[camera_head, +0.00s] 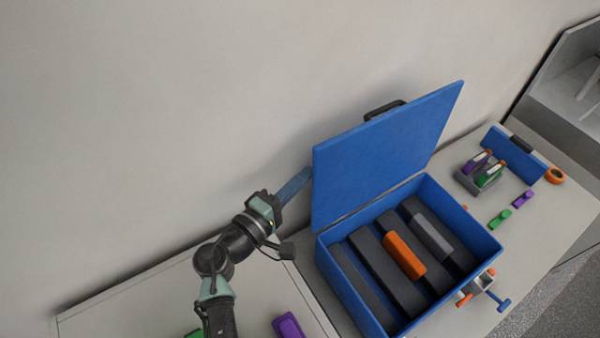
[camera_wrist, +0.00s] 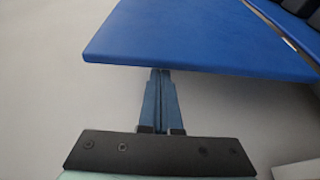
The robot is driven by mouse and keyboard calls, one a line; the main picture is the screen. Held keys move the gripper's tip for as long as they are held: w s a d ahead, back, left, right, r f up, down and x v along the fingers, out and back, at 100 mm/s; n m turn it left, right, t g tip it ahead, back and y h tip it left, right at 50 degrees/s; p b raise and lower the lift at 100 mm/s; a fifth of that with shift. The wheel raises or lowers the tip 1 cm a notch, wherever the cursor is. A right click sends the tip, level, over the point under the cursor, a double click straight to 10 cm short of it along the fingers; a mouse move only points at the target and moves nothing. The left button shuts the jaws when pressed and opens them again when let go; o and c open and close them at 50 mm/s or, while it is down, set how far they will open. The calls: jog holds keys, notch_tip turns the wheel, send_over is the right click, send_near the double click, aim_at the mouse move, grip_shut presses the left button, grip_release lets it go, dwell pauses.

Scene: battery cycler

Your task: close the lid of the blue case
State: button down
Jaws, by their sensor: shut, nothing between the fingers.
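The blue case (camera_head: 368,295) stands on the table with its lid (camera_head: 385,150) raised, leaning back toward the wall. A black handle (camera_head: 384,109) shows on the lid's top edge. Inside the case lie dark grey bars, an orange block (camera_head: 404,256) and a grey block (camera_head: 433,236). My gripper (camera_head: 304,174) is at the lid's left edge, between the lid and the wall. In the wrist view my gripper (camera_wrist: 160,76) is shut and empty, its fingertips at the edge of the lid (camera_wrist: 195,38). I cannot tell whether they touch it; the tips may be partly behind it.
To the right of the case are a small grey holder (camera_head: 478,182), a blue bin (camera_head: 514,155), an orange ring (camera_head: 554,175), and small green and purple pieces. A blue-handled part (camera_head: 481,290) sits at the case's front right. A wall runs close behind the table.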

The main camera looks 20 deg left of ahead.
jog(key=shift+d, duration=0.1)
jog(key=s+d+f+m+b, duration=0.1)
jog(key=s+d+b, duration=0.5)
jog(key=d, duration=0.3)
jog(key=shift+s+d+f+t, duration=0.2)
jog(key=shift+s+f+t, duration=0.1)
jog(key=shift+s+f, duration=0.1)
dwell(0.3)
